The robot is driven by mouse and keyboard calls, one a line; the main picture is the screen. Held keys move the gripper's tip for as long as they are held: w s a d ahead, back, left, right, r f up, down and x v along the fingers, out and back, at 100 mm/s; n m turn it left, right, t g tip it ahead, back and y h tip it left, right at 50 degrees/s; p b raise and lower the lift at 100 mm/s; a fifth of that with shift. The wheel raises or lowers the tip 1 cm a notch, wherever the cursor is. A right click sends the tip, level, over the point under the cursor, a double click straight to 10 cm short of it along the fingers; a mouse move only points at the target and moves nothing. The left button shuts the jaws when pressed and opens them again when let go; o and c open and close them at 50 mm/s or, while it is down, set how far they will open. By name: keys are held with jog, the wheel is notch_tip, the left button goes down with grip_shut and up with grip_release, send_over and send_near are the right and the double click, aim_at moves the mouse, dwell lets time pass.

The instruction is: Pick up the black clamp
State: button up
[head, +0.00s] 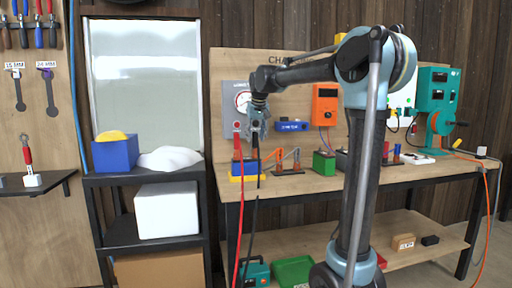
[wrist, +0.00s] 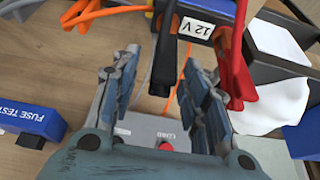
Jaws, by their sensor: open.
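The black clamp (wrist: 166,48) stands out between my gripper's two fingers in the wrist view, beside the block with the 12 V label (wrist: 192,30). My gripper (wrist: 163,64) is open, with one finger on each side of the clamp and gaps visible between. In the head view my gripper (head: 258,122) points down in front of the grey gauge box, with the black clamp (head: 255,142) just below it. The clamp's lower end and its contact with the block are partly hidden.
A red clamp (wrist: 236,72) stands close to my right finger in the wrist view. A blue fuse tester (wrist: 33,115) lies to the left. Orange cables (wrist: 90,12) cross the bench top. In the head view a green-topped block (head: 324,163) and an orange meter (head: 325,104) are to the right.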

aim_at(254, 143)
jog(key=shift+x, duration=2.35)
jog(key=shift+s, duration=0.15)
jog(key=shift+c, duration=0.6)
grip_shut()
